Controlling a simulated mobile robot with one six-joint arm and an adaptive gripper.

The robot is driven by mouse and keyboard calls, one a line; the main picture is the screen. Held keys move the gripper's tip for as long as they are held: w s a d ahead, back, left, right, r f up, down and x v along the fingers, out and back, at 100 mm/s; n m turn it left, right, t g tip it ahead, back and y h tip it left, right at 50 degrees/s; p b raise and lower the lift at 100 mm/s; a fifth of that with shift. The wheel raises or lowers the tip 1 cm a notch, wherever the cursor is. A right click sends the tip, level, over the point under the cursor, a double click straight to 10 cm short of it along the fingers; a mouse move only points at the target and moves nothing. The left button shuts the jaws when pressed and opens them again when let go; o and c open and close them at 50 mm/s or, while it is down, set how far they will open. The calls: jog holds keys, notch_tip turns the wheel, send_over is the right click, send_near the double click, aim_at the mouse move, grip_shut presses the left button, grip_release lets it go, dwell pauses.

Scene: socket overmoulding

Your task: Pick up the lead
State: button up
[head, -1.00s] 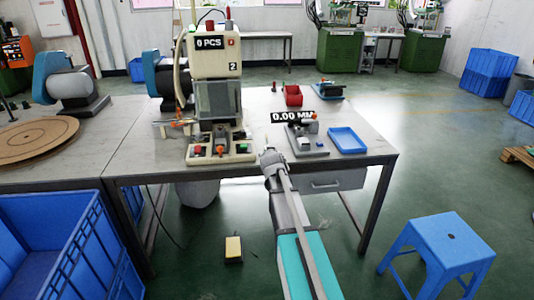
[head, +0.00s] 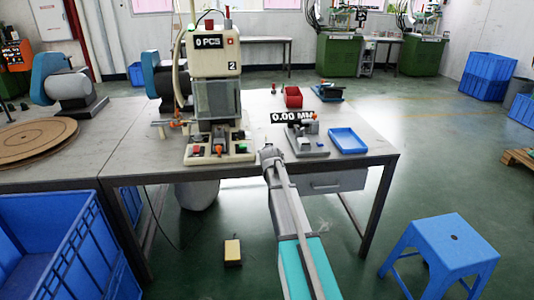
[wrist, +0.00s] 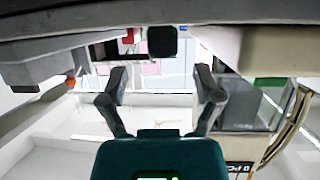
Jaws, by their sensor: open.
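I cannot make out a lead with certainty in either view. A small orange-tipped part (head: 176,123) sits at the left side of the moulding machine (head: 216,62), too small to tell what it is. My gripper (head: 267,152) is at the table's front edge, between the machine and the measuring device. In the wrist view my gripper (wrist: 160,82) has its two dark fingers wide apart with nothing between them. The wrist picture appears upside down, with the machine (wrist: 248,108) on the right.
The measuring device (head: 303,138) stands right of my gripper, with an empty-looking blue tray (head: 347,141) beside it. A red bin (head: 293,97) is farther back on the table (head: 262,112). A blue stool (head: 440,240) and blue crate (head: 75,240) stand on the floor.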

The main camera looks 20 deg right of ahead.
jog(key=shift+w+d+f, duration=0.1)
jog(key=shift+w+d, duration=0.05)
jog(key=shift+w, duration=0.2)
jog(key=shift+r+b+x, duration=0.15)
jog(key=shift+b+x, duration=0.25)
jog(key=shift+x, duration=0.85)
jog(key=shift+r+b+x, duration=0.15)
jog(key=shift+b+x, duration=0.2)
jog(key=shift+x, duration=0.9)
jog(key=shift+w, duration=0.15)
jog(key=shift+c, duration=0.3)
grip_shut()
